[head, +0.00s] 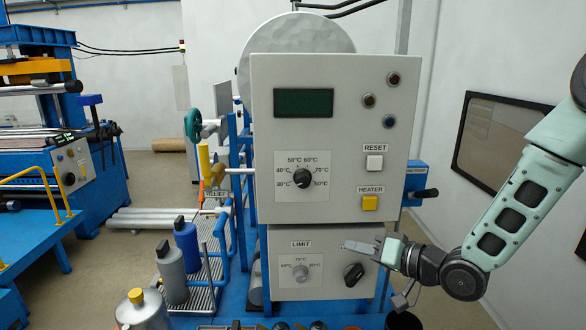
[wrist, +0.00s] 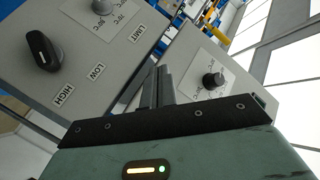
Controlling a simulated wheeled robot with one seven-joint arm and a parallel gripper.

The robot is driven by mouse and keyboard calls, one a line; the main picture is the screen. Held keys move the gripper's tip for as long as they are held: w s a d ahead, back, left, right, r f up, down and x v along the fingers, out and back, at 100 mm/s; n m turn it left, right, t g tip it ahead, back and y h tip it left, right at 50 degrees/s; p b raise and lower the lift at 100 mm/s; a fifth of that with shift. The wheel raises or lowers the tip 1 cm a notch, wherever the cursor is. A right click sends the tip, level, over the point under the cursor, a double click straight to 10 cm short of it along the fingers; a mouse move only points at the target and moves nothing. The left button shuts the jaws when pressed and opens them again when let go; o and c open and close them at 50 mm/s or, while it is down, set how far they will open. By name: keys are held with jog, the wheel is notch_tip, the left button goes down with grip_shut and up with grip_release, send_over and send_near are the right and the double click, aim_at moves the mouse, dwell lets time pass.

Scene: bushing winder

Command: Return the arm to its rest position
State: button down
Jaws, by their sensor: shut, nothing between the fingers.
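My gripper (head: 362,247) is in front of the lower LIMIT panel (head: 322,292) in the head view, at the end of my arm, which reaches in from the right. In the wrist view my gripper (wrist: 160,88) has its fingers together with nothing between them. The black selector knob (head: 353,274) is just below the fingers in the head view. In the wrist view the same knob (wrist: 41,50) is off to the left, apart from the fingers. The fingers appear clear of the panel, though the exact gap cannot be told.
The upper control panel has a temperature dial (head: 303,178), a RESET button (head: 374,162) and a yellow HEATER button (head: 370,203). A blue box with a black handle (head: 426,193) projects at the panel's right. Bottles (head: 171,272) stand at left. Open floor lies at lower right.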

jog(key=s+a+f+n+g+h+b, duration=0.35)
jog(key=s+f+g+h, duration=0.2)
jog(key=s, duration=0.35)
jog(key=s+d+r+n+g+h+b, duration=0.1)
jog(key=s+g+h, duration=0.1)
jog(key=s, duration=0.9)
jog(key=s+d+r+n+g+h+b, duration=0.1)
jog(key=s+n+g+h+b, duration=0.1)
jog(key=s, duration=0.8)
jog(key=shift+s+r+g+h, duration=0.2)
jog(key=shift+s+g+h, duration=0.25)
jog(key=shift+h, duration=0.3)
jog(key=shift+w, duration=0.1)
